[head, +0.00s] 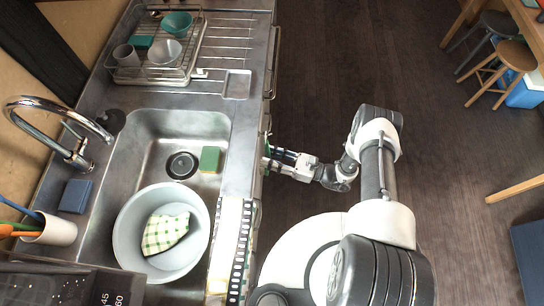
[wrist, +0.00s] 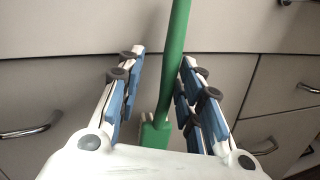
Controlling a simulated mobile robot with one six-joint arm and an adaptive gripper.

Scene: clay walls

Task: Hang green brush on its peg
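The green brush (wrist: 174,68) runs between the two fingers of my gripper in the wrist view. Its long handle leaves the top of the picture, and its green block-like end with pale bristles is low between the fingers. My gripper (wrist: 162,60) is open, with a clear gap on the left of the handle and a smaller one on the right. In the head view my gripper (head: 270,156) is at the cabinet front just below the counter edge, and a thin bit of the green brush (head: 266,141) shows at its tip. I cannot make out a peg.
Grey cabinet fronts (wrist: 60,85) with bar handles stand behind the brush. The steel sink (head: 215,125) holds a grey basin (head: 125,225) with a checked cloth and a green-yellow sponge (head: 210,159). A dish rack (head: 120,75) stands behind. Open floor (head: 340,70) lies to the right.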

